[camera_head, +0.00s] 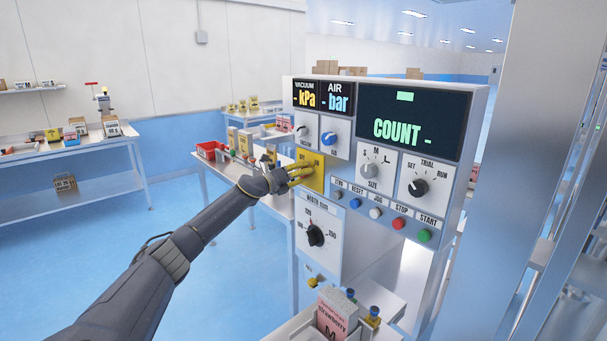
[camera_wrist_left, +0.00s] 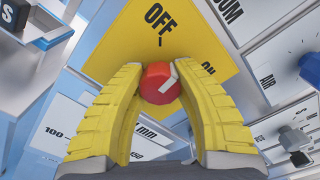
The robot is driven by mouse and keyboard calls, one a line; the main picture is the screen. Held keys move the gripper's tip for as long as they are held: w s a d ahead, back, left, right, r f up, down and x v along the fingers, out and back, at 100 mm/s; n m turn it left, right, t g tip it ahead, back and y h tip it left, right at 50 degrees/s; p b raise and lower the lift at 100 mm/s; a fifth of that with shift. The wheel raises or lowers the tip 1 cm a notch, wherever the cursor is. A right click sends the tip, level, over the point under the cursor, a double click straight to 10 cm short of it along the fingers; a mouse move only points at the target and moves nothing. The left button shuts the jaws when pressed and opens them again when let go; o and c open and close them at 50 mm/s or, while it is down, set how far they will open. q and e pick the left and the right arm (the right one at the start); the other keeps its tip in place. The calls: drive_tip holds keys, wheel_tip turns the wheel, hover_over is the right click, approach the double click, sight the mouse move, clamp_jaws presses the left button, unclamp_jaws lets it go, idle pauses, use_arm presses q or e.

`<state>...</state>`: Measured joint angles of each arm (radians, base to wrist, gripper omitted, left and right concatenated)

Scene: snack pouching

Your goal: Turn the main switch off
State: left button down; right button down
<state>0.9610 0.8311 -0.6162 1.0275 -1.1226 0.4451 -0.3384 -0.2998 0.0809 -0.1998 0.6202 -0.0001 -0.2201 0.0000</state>
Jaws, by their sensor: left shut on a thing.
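The main switch is a red knob (camera_wrist_left: 158,88) with a white mark, on a yellow plate (camera_wrist_left: 200,40) lettered OFF and ON. The mark lies on the knob's right side in the left wrist view, the side where ON is printed; its exact setting is hard to tell. My left gripper (camera_wrist_left: 160,76) is shut on the knob, one yellow finger on each side. In the head view my left gripper (camera_head: 300,172) reaches the yellow plate (camera_head: 316,180) on the control panel, and its fingers hide the knob. My right gripper is in neither view.
Close by are the vacuum dial (camera_head: 302,131), air knob (camera_head: 331,138), width knob (camera_head: 316,235) and a button row with a red stop button (camera_head: 398,223). A pink strawberry box (camera_head: 334,312) stands below the panel. Blue floor lies open at left.

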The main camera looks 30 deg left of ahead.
use_arm(q)
drive_tip(key=n, duration=0.4)
drive_tip(key=shift+d+f, duration=0.2)
drive_tip(key=shift+f, duration=0.1)
drive_tip(key=shift+d+n, duration=0.1)
drive_tip(key=shift+n, duration=1.6)
drive_tip(key=c, duration=0.9)
unclamp_jaws()
drive_tip(key=shift+r, duration=0.15)
drive_tip(key=shift+o, duration=0.2)
drive_tip(key=shift+s+a+r, duration=0.1)
drive_tip(key=shift+s+a, duration=0.05)
drive_tip(key=shift+a, duration=0.1)
drive_tip(key=v, duration=1.1)
drive_tip(key=shift+s, duration=0.3)
